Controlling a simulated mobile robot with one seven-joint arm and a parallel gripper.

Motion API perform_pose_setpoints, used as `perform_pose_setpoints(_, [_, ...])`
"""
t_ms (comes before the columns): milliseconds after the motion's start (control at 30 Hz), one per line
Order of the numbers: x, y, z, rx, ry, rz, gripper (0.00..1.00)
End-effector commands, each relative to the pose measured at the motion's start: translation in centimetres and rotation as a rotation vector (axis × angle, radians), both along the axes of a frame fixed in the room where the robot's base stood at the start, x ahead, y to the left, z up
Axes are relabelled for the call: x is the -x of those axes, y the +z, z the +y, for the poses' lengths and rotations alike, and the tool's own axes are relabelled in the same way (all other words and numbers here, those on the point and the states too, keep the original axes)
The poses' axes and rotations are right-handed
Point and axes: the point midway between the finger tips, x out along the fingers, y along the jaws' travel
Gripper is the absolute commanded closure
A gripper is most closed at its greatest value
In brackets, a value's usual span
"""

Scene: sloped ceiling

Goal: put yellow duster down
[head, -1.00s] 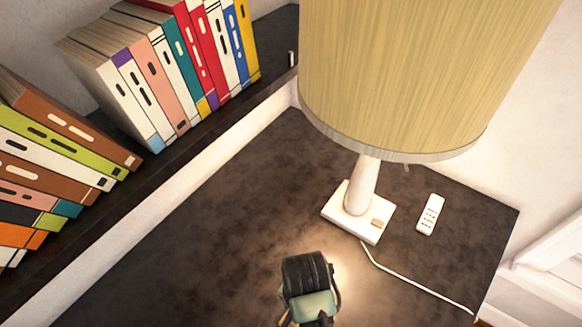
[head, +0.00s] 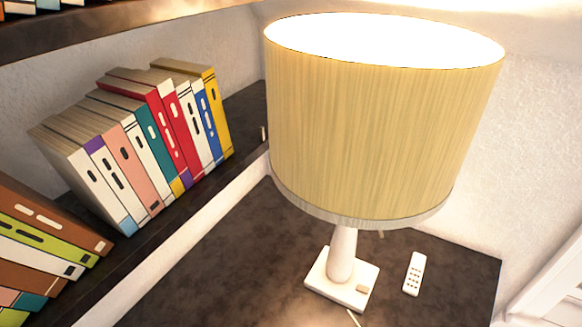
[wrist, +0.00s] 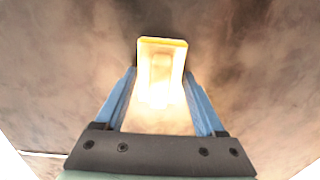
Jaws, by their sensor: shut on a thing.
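The yellow duster (wrist: 162,48) shows in the wrist view as a pale, brightly lit block with a yellow far edge. My gripper (wrist: 161,76) has its two blue fingers on either side of the duster and is shut on it. The dark mottled tabletop (wrist: 248,70) lies behind the duster. I cannot tell whether the duster touches it. Neither my gripper nor the duster is in the head view. The same kind of dark tabletop (head: 235,245) shows there.
A lamp with a large tan shade (head: 375,130) and white base (head: 342,280) stands on the tabletop. A white remote (head: 413,273) lies right of it. Books (head: 150,150) line a dark shelf (head: 160,228) at left. The tabletop left of the lamp is clear.

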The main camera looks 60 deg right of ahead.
Motion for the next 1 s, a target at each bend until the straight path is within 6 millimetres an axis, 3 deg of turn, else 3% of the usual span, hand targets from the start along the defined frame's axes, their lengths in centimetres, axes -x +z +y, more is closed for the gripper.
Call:
perform_pose_setpoints(33, [0.0,-0.1,0.0,0.000,0.000,0.000,0.25])
perform_pose_setpoints(167, [0.0,-0.1,0.0,0.000,0.000,0.000,0.02])
perform_pose_setpoints(533, [-0.1,0.7,0.0,0.001,0.000,-0.001,0.00])
perform_pose_setpoints(667, [-0.1,2.7,-0.1,0.002,0.000,-0.003,0.00])
perform_pose_setpoints(1000, [-0.1,9.7,0.0,0.003,0.001,-0.003,0.00])
